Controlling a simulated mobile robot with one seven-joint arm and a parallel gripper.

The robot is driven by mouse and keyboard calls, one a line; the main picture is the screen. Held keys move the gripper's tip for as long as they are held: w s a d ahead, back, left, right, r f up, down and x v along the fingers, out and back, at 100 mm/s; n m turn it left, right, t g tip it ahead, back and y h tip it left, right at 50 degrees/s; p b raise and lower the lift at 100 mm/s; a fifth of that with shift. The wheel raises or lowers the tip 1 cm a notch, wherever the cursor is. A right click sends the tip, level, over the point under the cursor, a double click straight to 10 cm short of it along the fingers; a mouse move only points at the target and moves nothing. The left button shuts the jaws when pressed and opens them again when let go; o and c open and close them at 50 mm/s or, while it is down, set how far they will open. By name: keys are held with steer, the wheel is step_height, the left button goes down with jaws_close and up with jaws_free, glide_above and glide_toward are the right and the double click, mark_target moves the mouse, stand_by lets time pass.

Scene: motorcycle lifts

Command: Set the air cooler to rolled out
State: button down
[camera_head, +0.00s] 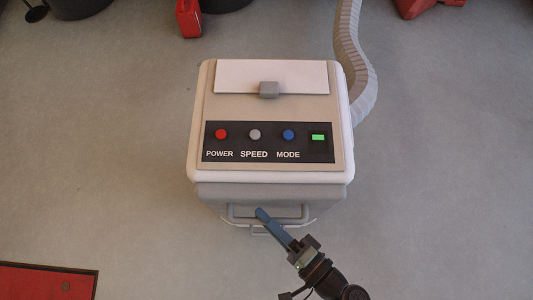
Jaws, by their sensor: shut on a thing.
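The air cooler (272,178) stands upright on the floor in the middle of the view. Its top carries a dark panel with red, grey and blue buttons and a small green display. A grey bar handle (238,212) sits low on its near side. My gripper (262,214) reaches in from the lower right and is shut on this handle. Its blue fingers overlap the bar, and the exact contact is partly hidden beneath them. The cooler's wheels are not visible.
A ribbed pale hose (361,80) runs from behind the cooler's right side toward the top. A red platform (45,281) lies at the lower left. Red items (189,18) and dark round objects are along the top edge. The floor left and right of the cooler is clear.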

steer(key=shift+s+f, duration=0.1)
steer(key=c, duration=0.8)
jaws_free()
steer(key=v, duration=1.3)
steer(key=shift+b, duration=0.3)
